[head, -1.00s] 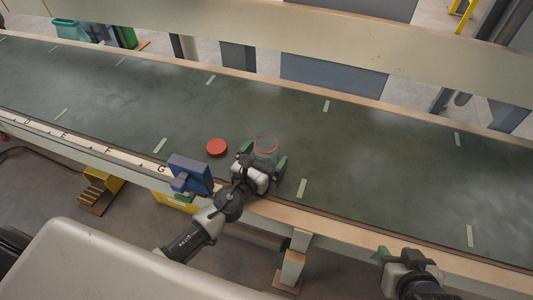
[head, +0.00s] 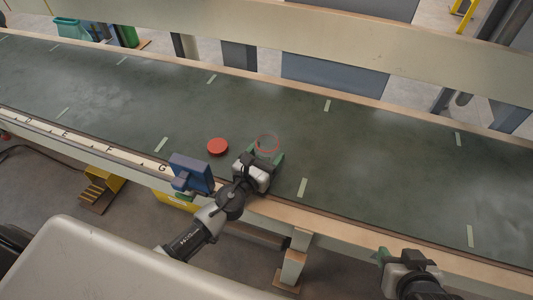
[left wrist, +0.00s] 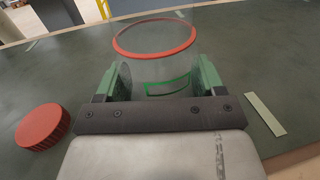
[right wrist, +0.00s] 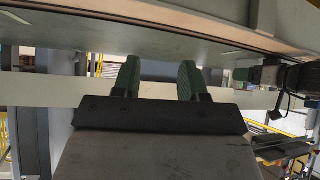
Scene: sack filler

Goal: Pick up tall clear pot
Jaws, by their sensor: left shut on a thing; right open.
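The tall clear pot (head: 268,143) stands on the green belt surface near its front edge; it is see-through with a red ring. In the left wrist view the pot (left wrist: 155,52) shows its red ring and a green-outlined label between the fingers. My left gripper (head: 265,158) is shut on the pot, with one green finger on each side. My right gripper (head: 384,256) is open and empty, off the belt's front edge at the lower right; its spread fingers show in the right wrist view (right wrist: 158,80).
A red round lid (head: 217,147) lies on the belt (head: 370,160) left of the pot. A blue screen-like box (head: 190,173) stands at the front rail, left of my left gripper. Pale tape marks (head: 302,187) dot the belt. The belt right of the pot is clear.

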